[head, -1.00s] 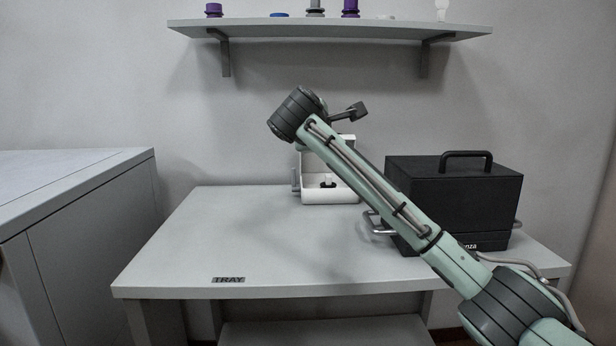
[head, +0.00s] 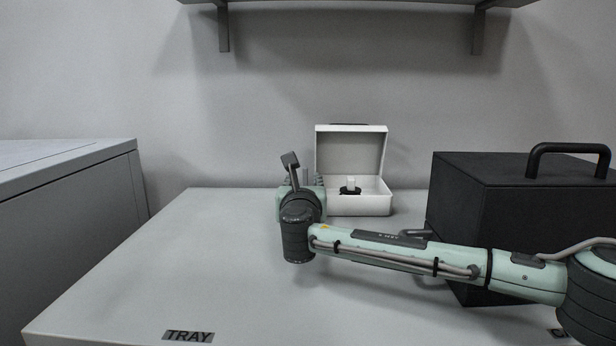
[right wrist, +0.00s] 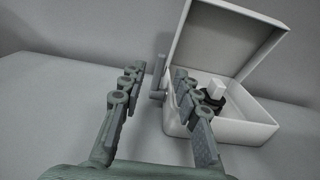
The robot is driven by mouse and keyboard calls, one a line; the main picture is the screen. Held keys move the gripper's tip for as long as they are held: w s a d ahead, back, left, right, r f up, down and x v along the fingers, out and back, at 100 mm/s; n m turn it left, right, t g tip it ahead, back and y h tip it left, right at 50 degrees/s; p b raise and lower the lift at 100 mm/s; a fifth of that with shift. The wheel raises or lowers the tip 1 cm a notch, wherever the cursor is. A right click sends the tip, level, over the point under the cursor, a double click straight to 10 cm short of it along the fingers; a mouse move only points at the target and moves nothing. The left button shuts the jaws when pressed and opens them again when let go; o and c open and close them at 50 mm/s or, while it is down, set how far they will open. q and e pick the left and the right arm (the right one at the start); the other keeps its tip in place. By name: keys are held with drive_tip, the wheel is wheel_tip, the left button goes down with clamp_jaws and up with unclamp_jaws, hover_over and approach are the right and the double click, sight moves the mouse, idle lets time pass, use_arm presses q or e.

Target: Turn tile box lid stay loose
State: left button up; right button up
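The white tile box (head: 360,205) stands at the back of the table with its lid (head: 350,152) up. A dark piece with a white block (head: 350,185) sits inside it. The lid stay shows in the right wrist view as a thin grey post with a knob (right wrist: 158,74) at the box's left side. My right gripper (head: 304,181) is open and points at this side of the box. In the right wrist view its two fingers (right wrist: 157,80) are spread on either side of the stay, with visible gaps. I cannot tell whether the stay is between the fingertips or just beyond them. My left gripper is not in view.
A large black case (head: 475,215) with a top handle stands at the right, behind my right arm. The table (head: 180,270) is clear at left and front, with a TRAY label (head: 188,336). A grey cabinet (head: 70,240) stands at far left. A shelf (head: 350,3) hangs above.

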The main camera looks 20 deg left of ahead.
sight(305, 174)
drive_tip(key=shift+x, duration=2.25)
clamp_jaws()
